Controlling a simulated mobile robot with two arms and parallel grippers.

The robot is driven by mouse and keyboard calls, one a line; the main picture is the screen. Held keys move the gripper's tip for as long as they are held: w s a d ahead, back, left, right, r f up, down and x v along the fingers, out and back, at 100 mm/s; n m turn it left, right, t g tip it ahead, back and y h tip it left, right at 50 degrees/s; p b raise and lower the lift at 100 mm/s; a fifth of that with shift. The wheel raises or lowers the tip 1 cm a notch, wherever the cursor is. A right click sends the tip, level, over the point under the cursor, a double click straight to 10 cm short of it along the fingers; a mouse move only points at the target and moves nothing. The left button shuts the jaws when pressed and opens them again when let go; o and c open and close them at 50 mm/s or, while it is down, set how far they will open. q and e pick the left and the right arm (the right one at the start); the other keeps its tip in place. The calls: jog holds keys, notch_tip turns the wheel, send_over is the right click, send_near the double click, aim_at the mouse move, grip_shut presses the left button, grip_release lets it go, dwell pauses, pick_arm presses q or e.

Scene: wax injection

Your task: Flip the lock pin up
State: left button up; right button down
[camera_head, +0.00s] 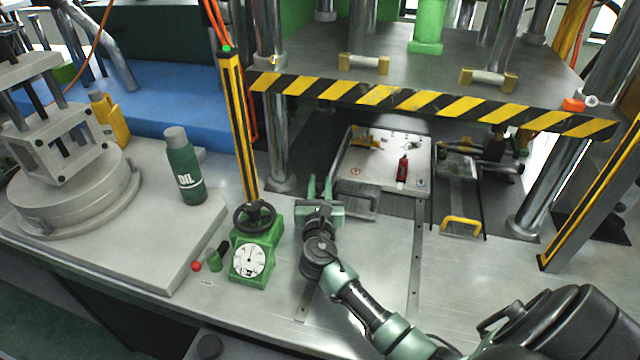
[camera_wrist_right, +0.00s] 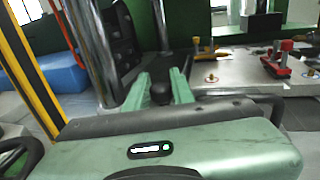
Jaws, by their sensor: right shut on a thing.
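My right gripper (camera_head: 320,184) is at the left front corner of the metal mold plate (camera_head: 362,180), under the striped press beam. In the right wrist view its two green fingers (camera_wrist_right: 160,88) are closed around a dark round knob (camera_wrist_right: 161,93), which looks like the end of the lock pin. The rest of the pin is hidden, so I cannot tell how far it is tilted. A red clamp (camera_head: 403,168) stands on the plate to the right and also shows in the right wrist view (camera_wrist_right: 278,58). My left gripper is not in view.
A green gauge block with a black handwheel (camera_head: 249,258) stands left of my right arm. A green oil bottle (camera_head: 184,167) is further left. A steel column (camera_head: 278,150) rises close to the gripper. A yellow handle (camera_head: 461,225) lies to the right.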

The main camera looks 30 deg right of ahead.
jog(key=shift+r, duration=0.65)
jog(key=shift+f, duration=0.1)
jog(key=c, duration=1.2)
grip_release()
jog(key=shift+s+a+f, duration=0.1)
jog(key=shift+s+a, duration=0.05)
jog(key=shift+s, duration=0.05)
jog(key=v, duration=0.7)
jog(key=shift+s+b, duration=0.2)
jog(key=shift+b, duration=0.25)
